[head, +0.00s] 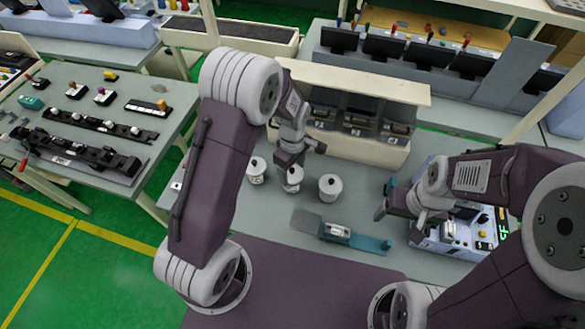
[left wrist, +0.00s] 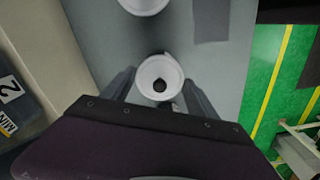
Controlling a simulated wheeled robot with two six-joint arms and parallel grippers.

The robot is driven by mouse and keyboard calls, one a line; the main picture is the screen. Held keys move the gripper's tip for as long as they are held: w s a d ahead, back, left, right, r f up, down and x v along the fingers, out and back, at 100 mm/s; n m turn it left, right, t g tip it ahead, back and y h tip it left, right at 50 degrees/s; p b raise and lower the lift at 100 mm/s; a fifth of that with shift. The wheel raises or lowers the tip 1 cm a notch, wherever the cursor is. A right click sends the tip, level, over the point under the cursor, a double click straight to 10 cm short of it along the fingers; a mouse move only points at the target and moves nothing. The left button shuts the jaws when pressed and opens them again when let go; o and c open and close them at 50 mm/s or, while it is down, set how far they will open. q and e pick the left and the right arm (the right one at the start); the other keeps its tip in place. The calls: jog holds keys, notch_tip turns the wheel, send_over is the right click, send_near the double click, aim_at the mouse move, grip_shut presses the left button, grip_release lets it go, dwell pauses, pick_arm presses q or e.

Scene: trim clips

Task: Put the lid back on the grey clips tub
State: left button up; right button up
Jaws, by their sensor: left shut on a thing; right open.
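Three small whitish tubs stand in a row on the grey table: a left one (head: 256,176), a middle one (head: 294,186) and a right one (head: 330,190). The left and right tubs have dark knobs on top. I cannot tell by colour which is the grey clips tub. My left gripper (head: 291,164) is at the top of the middle tub. In the left wrist view it (left wrist: 160,90) is shut on a round white lid (left wrist: 148,71) with a dark centre. Whether the lid touches the tub is hidden. My right gripper (head: 381,207) is open and empty, apart from the tubs.
A teal-handled tool (head: 368,243) and a grey plate (head: 305,221) lie in front of the tubs. A pale rack with dark bins (head: 360,118) stands behind. A blue-white fixture (head: 430,240) is under my right arm. A side table (head: 80,100) holds parts.

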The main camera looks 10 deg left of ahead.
pick_arm(q)
jog(key=o, duration=1.7)
notch_tip(320, 180, up, 7)
jog(key=p, duration=0.6)
grip_shut()
jog(key=shift+f, duration=0.15)
dwell(0.7)
